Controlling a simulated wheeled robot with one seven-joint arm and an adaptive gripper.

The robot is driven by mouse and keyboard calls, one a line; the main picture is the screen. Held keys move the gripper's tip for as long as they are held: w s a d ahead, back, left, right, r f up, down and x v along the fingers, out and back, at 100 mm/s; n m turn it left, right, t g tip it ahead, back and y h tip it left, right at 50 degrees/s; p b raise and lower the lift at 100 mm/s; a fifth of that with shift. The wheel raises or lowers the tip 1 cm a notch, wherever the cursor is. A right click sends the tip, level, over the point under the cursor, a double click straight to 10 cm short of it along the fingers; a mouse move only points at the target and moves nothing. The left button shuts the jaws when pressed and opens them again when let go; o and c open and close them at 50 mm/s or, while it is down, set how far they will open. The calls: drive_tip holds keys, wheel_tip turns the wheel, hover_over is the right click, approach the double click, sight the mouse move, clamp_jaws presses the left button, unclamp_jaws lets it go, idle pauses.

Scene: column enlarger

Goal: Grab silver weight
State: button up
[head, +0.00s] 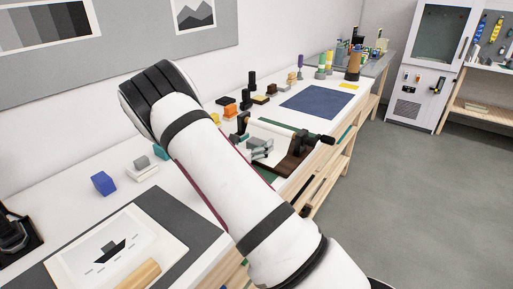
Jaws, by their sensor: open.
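A small silver-grey block (141,163) sits on a low white block on the white bench at left; it looks most like the silver weight, but it is too small to be sure. My white arm crosses the middle of the head view and hides part of the bench.
A blue block (103,183) and a teal piece (160,151) flank the grey block. Several small dark and yellow items and a blue mat (318,102) stand farther back. The grey floor (420,200) at right is clear.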

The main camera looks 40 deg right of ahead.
drive_tip(key=c, duration=1.6)
drive_tip(key=shift+c, duration=0.4)
drive_tip(key=shift+r, duration=0.2)
